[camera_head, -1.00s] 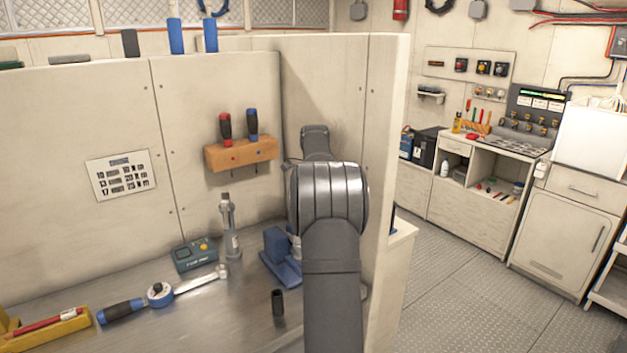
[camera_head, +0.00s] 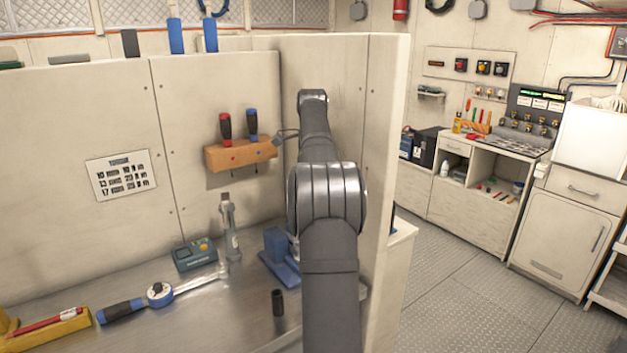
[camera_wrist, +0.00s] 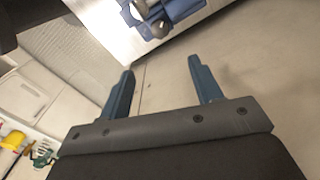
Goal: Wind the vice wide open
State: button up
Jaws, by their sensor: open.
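The blue vice (camera_head: 280,258) stands on the steel bench beside my arm, which hides its right side in the head view. It also shows cut off at the top of the wrist view (camera_wrist: 150,12), with blue and grey parts; its jaw gap cannot be made out. My gripper (camera_wrist: 161,65) shows in the wrist view with its two blue fingers apart and nothing between them. The vice lies beyond the fingertips, not touching them. In the head view my arm hides most of the gripper.
A black socket (camera_head: 278,302) stands on the bench in front of the vice. A torque wrench (camera_head: 150,296), a teal box (camera_head: 195,254) and an upright grey tool (camera_head: 230,228) are to the left. A screwdriver rack (camera_head: 240,153) hangs on the panel. A partition (camera_head: 340,75) bounds the right.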

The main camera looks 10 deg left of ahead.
notch_tip(320, 180, down, 17)
jog(key=shift+f, duration=0.2)
jog(key=m, duration=0.2)
jog(key=shift+m, duration=0.3)
jog(key=shift+r+m, duration=0.25)
jog(key=shift+m, duration=0.05)
notch_tip(320, 180, up, 17)
jog(key=n, duration=0.6)
jog(key=shift+d, duration=0.2)
jog(key=shift+w, duration=0.15)
